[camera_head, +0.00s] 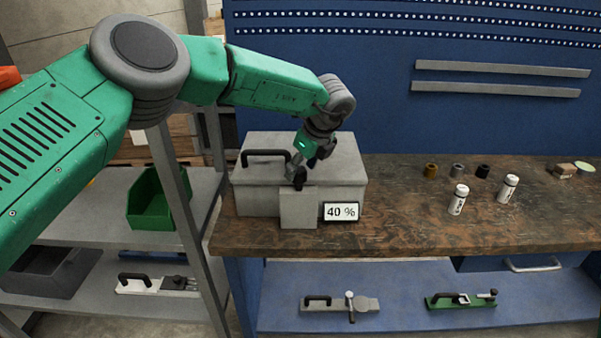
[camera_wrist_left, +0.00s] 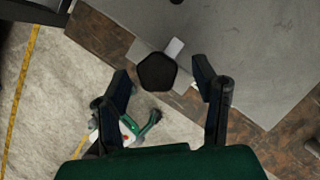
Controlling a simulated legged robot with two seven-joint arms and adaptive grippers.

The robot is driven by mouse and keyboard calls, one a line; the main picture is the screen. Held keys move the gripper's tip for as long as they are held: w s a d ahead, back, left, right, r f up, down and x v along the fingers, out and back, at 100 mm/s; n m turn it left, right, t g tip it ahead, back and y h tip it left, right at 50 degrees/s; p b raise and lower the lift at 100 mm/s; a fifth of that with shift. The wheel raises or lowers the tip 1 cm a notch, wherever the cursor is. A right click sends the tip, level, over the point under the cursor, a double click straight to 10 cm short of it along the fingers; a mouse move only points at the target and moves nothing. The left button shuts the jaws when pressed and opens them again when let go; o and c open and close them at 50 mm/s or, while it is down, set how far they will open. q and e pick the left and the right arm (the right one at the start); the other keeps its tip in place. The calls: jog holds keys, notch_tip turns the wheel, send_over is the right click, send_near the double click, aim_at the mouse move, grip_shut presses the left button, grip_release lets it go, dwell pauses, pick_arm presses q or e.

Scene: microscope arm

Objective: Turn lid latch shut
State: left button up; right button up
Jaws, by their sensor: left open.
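A grey box (camera_head: 255,203) with a closed-looking lid (camera_head: 335,150) stands on the workbench. Its black handle (camera_head: 266,152) is on top at the left. A "40 %" sign (camera_head: 341,212) is on its front, beside a grey front plate (camera_head: 298,210). My left gripper (camera_head: 297,178) is over the lid's front edge, above this plate. In the left wrist view a black knob (camera_wrist_left: 157,72) with a short light grey lever (camera_wrist_left: 174,48) shows between the two open fingers, with gaps on both sides. The latch is mostly hidden by the gripper in the head view. My right gripper is out of view.
White bottles (camera_head: 458,199) and small ring-like parts (camera_head: 457,170) stand on the workbench (camera_head: 410,232) to the right. A green bin (camera_head: 150,208) is on the left shelf. Handled tools (camera_head: 340,304) lie on the lower shelf.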

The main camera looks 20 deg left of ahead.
pick_arm(q)
jog(key=v, duration=1)
jog(key=shift+d, duration=0.25)
